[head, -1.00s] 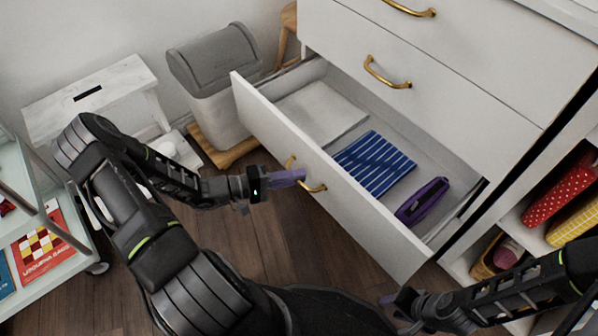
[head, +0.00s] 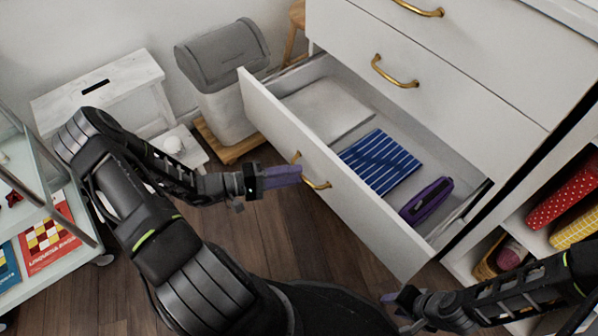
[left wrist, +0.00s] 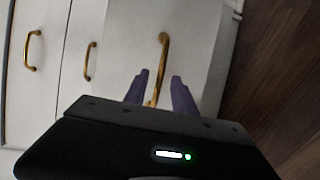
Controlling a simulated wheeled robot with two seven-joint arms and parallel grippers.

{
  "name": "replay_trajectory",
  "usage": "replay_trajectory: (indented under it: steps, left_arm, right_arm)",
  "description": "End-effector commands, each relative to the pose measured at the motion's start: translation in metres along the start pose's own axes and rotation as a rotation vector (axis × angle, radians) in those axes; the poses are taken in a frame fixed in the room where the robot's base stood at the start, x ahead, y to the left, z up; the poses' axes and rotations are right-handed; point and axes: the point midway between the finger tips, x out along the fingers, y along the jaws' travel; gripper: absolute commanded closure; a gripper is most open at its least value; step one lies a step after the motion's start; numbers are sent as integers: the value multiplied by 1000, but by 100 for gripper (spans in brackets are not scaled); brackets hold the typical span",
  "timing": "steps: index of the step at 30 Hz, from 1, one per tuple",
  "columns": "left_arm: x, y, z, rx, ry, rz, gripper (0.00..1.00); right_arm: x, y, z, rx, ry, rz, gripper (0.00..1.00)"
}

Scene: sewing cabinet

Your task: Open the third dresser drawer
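The white dresser's third drawer (head: 350,200) from the top is pulled well out, with a gold bar handle (head: 318,184) on its front. Inside lie a white folded cloth, a blue striped cloth (head: 377,162) and a purple case (head: 427,200). My left gripper (head: 298,173) is at the handle, its purple fingers pointing at the drawer front. In the left wrist view, the fingers (left wrist: 160,80) are spread, with the handle (left wrist: 163,52) running between and beyond them, apparently without being gripped. My right gripper (head: 390,305) is low near the drawer's front right corner, fingers apart and empty.
Closed drawers with gold handles (head: 393,73) are above. A shelf with red dotted fabric (head: 565,190) is at right. Wooden floor is clear before the drawer.

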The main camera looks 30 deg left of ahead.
Motion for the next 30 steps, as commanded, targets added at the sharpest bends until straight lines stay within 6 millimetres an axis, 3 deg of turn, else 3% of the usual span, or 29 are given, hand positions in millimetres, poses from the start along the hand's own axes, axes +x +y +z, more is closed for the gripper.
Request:
replay_trajectory:
  steps: [6, 10, 30]
  left_arm:
    - [-38, 1, -1, 0, 3, -3, 68]
    - [-49, 1, 0, 0, 1, -1, 68]
    - [-52, 0, 0, -18, 0, -1, 68]
  right_arm:
    - [-8, -5, 2, -4, -6, -3, 64]
    - [-9, -6, 3, -5, -7, -4, 64]
    - [-9, -6, 3, -5, -8, -4, 64]
